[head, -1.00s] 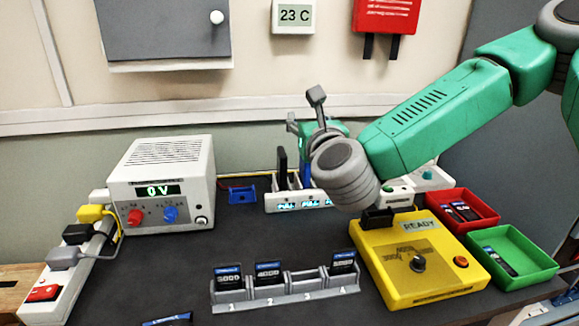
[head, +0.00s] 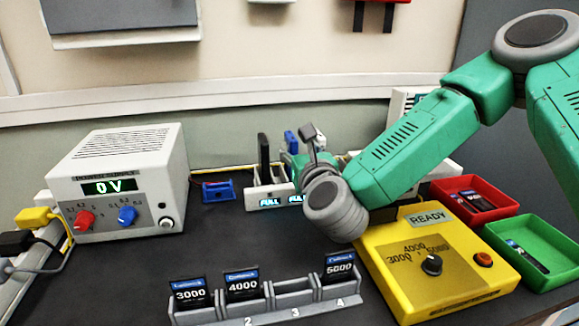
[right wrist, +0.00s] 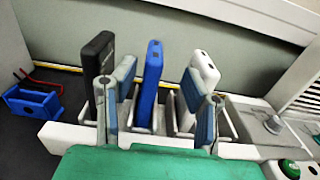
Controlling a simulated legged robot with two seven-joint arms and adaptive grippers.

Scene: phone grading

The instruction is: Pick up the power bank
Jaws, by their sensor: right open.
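A white charging rack (right wrist: 75,135) holds a black power bank (right wrist: 97,58), a blue power bank (right wrist: 152,75) and a white power bank (right wrist: 205,68), all upright in slots. My right gripper (right wrist: 160,80) is open, its fingers on either side of the blue power bank, with gaps visible. In the head view, the rack (head: 250,198) stands at the back, with the black power bank (head: 263,158) and the blue one (head: 291,141) visible. My right gripper (head: 303,142) is at the rack, and my wrist hides its right part. My left gripper is not in view.
A power supply reading 0 V (head: 118,195) stands left, and a blue holder (head: 218,191) sits near the rack. A yellow tester (head: 385,262), red tray (head: 505,208) and green tray (head: 556,273) are at right. A grey numbered holder (head: 290,300) with black batteries is in front.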

